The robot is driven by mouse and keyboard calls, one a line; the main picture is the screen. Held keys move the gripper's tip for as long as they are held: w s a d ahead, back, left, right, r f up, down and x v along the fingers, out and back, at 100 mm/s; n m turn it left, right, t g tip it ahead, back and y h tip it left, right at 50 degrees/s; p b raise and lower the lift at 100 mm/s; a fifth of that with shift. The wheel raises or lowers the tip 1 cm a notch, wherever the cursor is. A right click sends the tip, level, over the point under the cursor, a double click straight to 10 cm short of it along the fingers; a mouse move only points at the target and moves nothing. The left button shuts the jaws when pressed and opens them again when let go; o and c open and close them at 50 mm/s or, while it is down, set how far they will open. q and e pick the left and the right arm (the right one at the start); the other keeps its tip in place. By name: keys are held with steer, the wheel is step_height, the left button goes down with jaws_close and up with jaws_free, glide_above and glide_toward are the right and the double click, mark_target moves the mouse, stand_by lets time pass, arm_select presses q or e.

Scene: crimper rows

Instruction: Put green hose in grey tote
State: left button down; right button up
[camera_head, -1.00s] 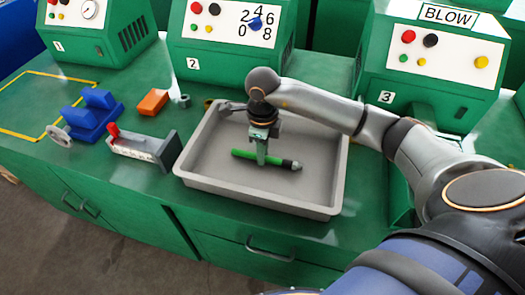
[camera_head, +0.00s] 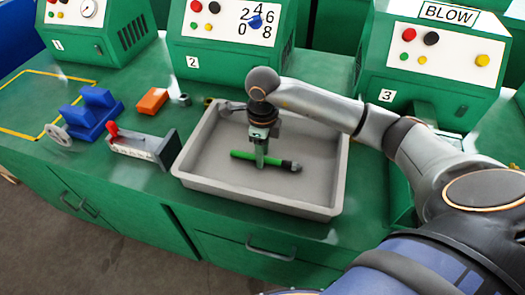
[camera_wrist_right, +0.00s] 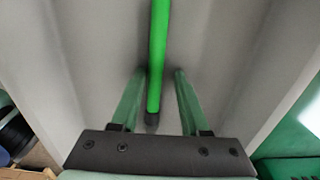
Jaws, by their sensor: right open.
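The green hose (camera_head: 243,155) lies inside the grey tote (camera_head: 312,151), apparently on its floor, with a dark fitting at its right end. My right gripper (camera_head: 262,160) points down into the tote at the hose. In the right wrist view, the hose (camera_wrist_right: 158,55) runs between the two fingers of my right gripper (camera_wrist_right: 159,72). They are open, with a gap on each side of it. The tote's floor and side walls (camera_wrist_right: 50,60) show around them. My left gripper is not in view.
Left of the tote stand a grey fixture with a red knob (camera_head: 142,146), a blue vise-like block (camera_head: 93,112) and an orange block (camera_head: 152,101). Green machines numbered 1, 2 and 3 (camera_head: 430,75) line the back. Bench space is free at the front left.

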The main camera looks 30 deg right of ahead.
step_height(320, 180, up, 13)
steer(key=shift+f, duration=0.2)
steer(key=shift+s, duration=0.1)
stand_by(0.4)
